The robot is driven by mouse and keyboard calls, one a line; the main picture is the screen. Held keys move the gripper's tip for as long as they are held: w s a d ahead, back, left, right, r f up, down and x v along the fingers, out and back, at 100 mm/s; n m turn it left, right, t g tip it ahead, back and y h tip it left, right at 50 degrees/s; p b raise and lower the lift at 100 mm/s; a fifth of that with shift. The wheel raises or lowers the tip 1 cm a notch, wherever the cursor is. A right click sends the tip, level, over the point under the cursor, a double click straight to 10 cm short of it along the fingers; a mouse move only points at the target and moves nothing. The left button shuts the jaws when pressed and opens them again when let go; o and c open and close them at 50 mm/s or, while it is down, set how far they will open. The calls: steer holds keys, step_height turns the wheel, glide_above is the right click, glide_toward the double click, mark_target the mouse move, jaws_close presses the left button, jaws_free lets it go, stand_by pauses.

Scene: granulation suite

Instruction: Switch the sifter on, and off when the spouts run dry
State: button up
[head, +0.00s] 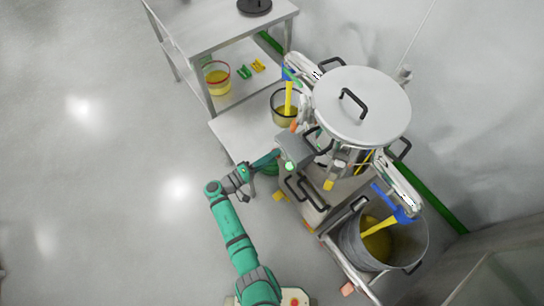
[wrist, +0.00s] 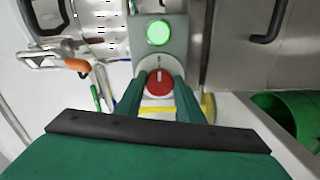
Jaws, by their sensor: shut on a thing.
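The sifter (head: 362,105) is a round steel drum with a handled lid. Its grey control box (head: 293,148) carries a lit green lamp (wrist: 158,33) above a red knob (wrist: 159,84) with a pale pointer line roughly upright. My gripper (wrist: 158,92) is shut on the red knob, one teal finger on each side; in the head view it reaches the box from the left. Another yellow stream (head: 378,227) runs from the blue-ended lower spout into a steel bin (head: 348,240) holding yellow material.
A steel table (head: 205,35) at the top left has a red-rimmed tub (head: 217,65) and small green and yellow clips on its lower shelf. A green bin (wrist: 273,118) stands right of the knob in the wrist view. The floor at left is clear.

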steer(key=o, duration=1.1)
steer(key=shift+c, duration=0.2)
steer(key=v, duration=1)
steer(key=shift+s+a, duration=0.25)
steer(key=shift+a, duration=0.05)
